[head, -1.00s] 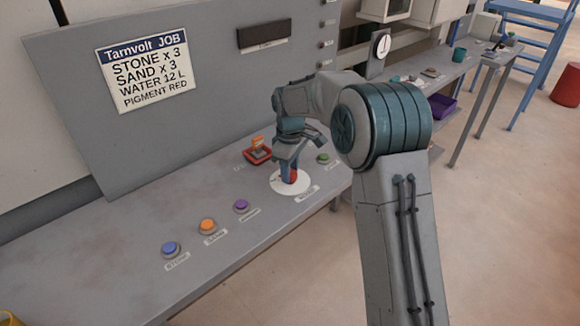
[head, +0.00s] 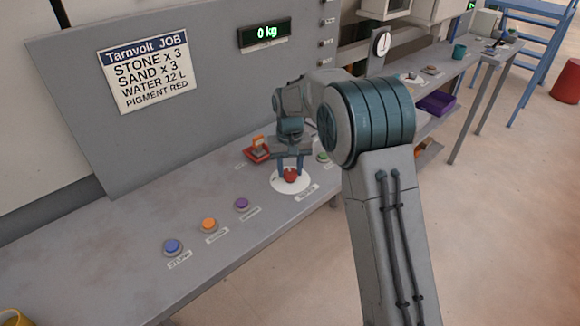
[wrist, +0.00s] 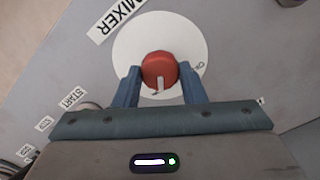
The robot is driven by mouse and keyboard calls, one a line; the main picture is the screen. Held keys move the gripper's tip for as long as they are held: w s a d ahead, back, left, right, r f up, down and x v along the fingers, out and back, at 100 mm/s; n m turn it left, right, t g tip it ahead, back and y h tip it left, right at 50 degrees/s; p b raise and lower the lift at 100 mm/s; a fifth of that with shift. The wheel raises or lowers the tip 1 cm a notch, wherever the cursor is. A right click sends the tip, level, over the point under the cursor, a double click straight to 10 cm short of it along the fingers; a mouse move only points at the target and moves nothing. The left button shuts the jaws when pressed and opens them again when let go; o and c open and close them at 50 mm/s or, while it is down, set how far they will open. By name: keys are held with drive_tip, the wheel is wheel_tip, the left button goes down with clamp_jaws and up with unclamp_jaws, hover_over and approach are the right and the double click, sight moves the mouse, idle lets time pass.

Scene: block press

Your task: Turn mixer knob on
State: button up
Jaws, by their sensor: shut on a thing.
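The mixer knob (head: 290,175) is red and sits on a round white dial plate (head: 277,185) on the bench panel. In the wrist view the knob (wrist: 159,66) has a white pointer mark directed toward the picture's bottom. A partly covered label on the plate's right side in that view seems to read "ON". The "MIXER" label (wrist: 117,20) lies beside the plate. My gripper (wrist: 160,72) is shut on the knob, with one blue finger on each side of it.
A red-based switch (head: 257,150) stands behind the dial. A green button (head: 322,156) is close to the right. Blue (head: 172,246), orange (head: 209,224) and purple (head: 242,204) buttons line the front left.

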sight(290, 172)
drive_tip(key=shift+m, duration=1.1)
drive_tip(key=o, duration=1)
wheel_tip(290, 172, up, 14)
